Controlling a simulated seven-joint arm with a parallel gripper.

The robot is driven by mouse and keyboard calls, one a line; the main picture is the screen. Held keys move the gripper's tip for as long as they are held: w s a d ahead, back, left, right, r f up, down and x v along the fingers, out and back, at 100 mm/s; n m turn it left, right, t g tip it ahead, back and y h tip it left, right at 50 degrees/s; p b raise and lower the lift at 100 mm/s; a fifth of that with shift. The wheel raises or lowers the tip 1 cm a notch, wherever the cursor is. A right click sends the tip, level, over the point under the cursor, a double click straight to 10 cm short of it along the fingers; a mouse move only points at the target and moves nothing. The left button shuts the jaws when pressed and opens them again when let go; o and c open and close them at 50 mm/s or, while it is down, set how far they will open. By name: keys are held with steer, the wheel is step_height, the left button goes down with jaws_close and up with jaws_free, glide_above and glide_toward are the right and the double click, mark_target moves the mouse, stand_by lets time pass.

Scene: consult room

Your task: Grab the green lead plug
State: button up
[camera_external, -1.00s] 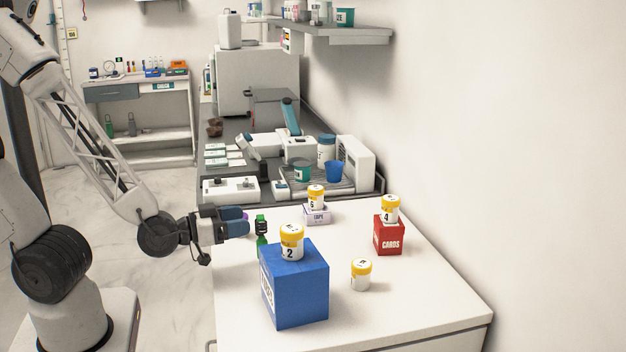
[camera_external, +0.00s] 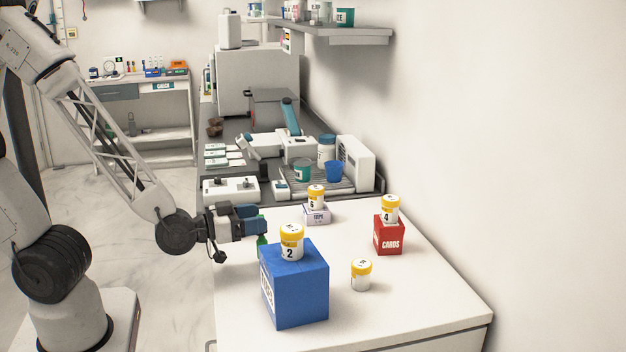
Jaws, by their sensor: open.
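The green lead plug (camera_external: 262,246) stands on the white table behind the blue box. Only a narrow green part of it shows. My gripper hides its upper part. My gripper (camera_external: 262,220) is open, with its blue-grey fingers pointing right at the plug's upper part. I cannot tell whether the plug is between the fingers or just beside them.
A blue box (camera_external: 297,290) with a yellow-capped jar (camera_external: 291,245) on top stands close in front of my gripper. A red box (camera_external: 389,237) and a small tape box (camera_external: 316,216) each bear a jar. Another jar (camera_external: 360,275) stands on the table (camera_external: 420,300). The table's right front is clear.

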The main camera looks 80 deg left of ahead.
steer(key=shift+w+a, duration=0.15)
steer(key=shift+w, duration=0.8)
steer(key=shift+w+a, duration=0.15)
steer(key=shift+w, duration=0.75)
jaws_close()
steer(key=shift+r, duration=0.1)
steer(key=r, duration=0.3)
steer(key=shift+s+r, duration=0.2)
steer(key=shift+s, duration=0.2)
steer(key=s+a+r, duration=0.1)
steer(key=s, duration=1.4)
steer(key=shift+a+r, duration=0.15)
steer(key=shift+a, duration=0.15)
